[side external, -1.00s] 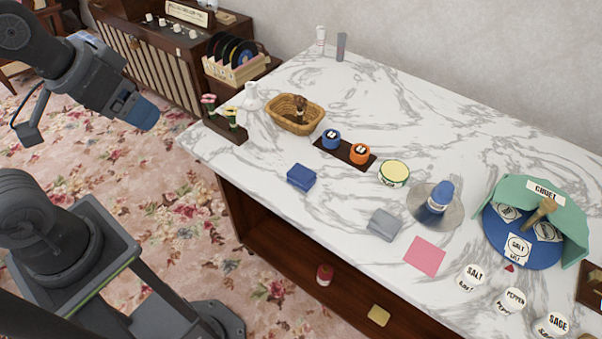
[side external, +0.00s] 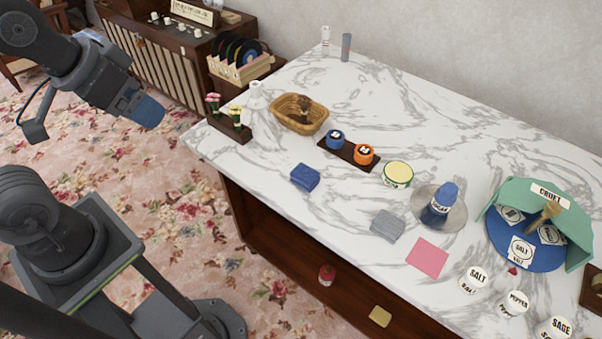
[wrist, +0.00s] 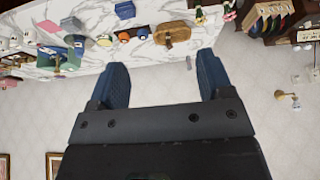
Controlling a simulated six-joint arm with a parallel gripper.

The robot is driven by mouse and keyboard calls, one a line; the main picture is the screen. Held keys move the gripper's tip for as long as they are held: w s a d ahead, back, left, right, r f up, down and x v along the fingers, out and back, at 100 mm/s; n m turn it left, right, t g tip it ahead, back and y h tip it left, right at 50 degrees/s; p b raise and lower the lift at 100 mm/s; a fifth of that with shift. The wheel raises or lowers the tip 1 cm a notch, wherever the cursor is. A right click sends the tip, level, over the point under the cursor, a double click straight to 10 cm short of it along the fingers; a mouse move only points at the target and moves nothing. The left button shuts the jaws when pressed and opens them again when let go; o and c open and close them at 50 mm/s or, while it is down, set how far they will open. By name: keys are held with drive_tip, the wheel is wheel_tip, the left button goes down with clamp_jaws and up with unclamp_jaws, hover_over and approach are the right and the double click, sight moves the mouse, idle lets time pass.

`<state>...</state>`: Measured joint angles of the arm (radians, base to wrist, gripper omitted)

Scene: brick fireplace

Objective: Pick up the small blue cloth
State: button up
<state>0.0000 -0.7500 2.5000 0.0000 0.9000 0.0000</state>
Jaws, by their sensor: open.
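The small blue cloth (side external: 305,177) lies as a folded, block-like bundle on the white marble counter (side external: 260,190), near its front left edge. A blue item that looks like it shows at the top of the wrist view (wrist: 125,10). My gripper (side external: 147,111) hangs in the air left of the counter, above the floor and well apart from the cloth. In the wrist view its two blue fingers (wrist: 163,70) stand wide apart with nothing between them.
Near the cloth are a wicker basket (side external: 299,114), a dark tray (side external: 347,155) with blue and orange pots, and a grey folded cloth (side external: 387,225). The marble beside the blue cloth is clear.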

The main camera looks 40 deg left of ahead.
drive_tip(key=shift+o, duration=0.5)
drive_tip(key=m+g, duration=0.6)
drive_tip(key=m, duration=1.2)
hover_over(305, 173)
wheel_tip(305, 173, down, 15)
drive_tip(key=f, duration=0.8)
drive_tip(key=shift+w+f, duration=0.15)
drive_tip(key=shift+w, duration=0.05)
drive_tip(key=shift+s+f, duration=0.15)
drive_tip(key=shift+f, duration=2.75)
